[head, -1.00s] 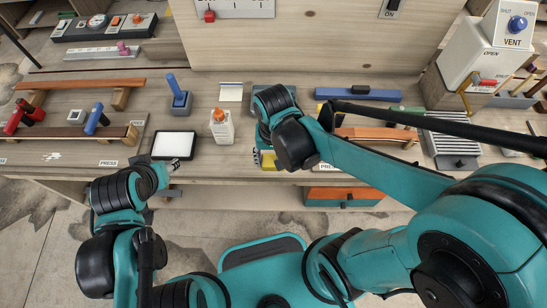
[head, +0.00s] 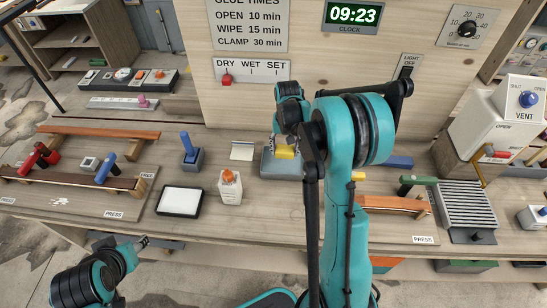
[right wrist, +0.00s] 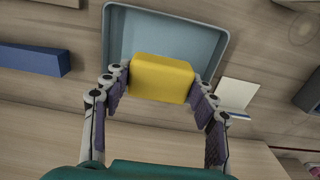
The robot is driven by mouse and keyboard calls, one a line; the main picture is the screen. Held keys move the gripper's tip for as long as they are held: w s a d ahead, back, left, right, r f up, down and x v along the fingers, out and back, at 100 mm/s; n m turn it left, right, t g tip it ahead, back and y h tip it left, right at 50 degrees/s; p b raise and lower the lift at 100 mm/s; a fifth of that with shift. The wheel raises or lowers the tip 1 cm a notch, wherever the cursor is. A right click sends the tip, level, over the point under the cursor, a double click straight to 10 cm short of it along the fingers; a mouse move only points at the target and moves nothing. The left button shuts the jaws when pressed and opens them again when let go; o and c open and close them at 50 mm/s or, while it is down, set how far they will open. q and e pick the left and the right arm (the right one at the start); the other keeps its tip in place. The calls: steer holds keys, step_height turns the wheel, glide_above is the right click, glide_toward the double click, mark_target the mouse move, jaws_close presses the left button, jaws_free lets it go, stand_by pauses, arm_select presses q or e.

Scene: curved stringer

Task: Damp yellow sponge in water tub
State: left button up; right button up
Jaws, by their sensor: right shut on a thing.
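The yellow sponge (head: 285,153) is held between the fingers of my right gripper (head: 286,145). In the right wrist view the sponge (right wrist: 160,78) is gripped at both its ends by the two fingers (right wrist: 160,84). The grey-blue water tub (head: 268,169) stands on the bench under the sponge; in the right wrist view its far wall and floor (right wrist: 165,30) show beyond the sponge. I cannot tell whether the sponge touches the water. My left gripper (head: 142,243) is low at the bench's front edge, away from the tub; its finger opening is unclear.
A white glue bottle (head: 230,188) with an orange cap and a black-framed white pad (head: 180,201) stand left of the tub. A small white card (head: 242,151) lies beside it. A blue bar (head: 398,162) and a slatted rack (head: 465,205) are to the right.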

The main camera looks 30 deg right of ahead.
mark_target(284, 166)
steer(key=shift+f+b, duration=2)
steer(key=shift+f, duration=0.95)
steer(key=shift+s+f+b, duration=0.1)
steer(key=shift+f+b, duration=0.4)
steer(key=shift+f, duration=0.05)
steer(key=shift+r, duration=0.15)
steer(key=shift+r+p, duration=2.4)
steer(key=shift+r, duration=1.05)
steer(key=shift+f, duration=0.1)
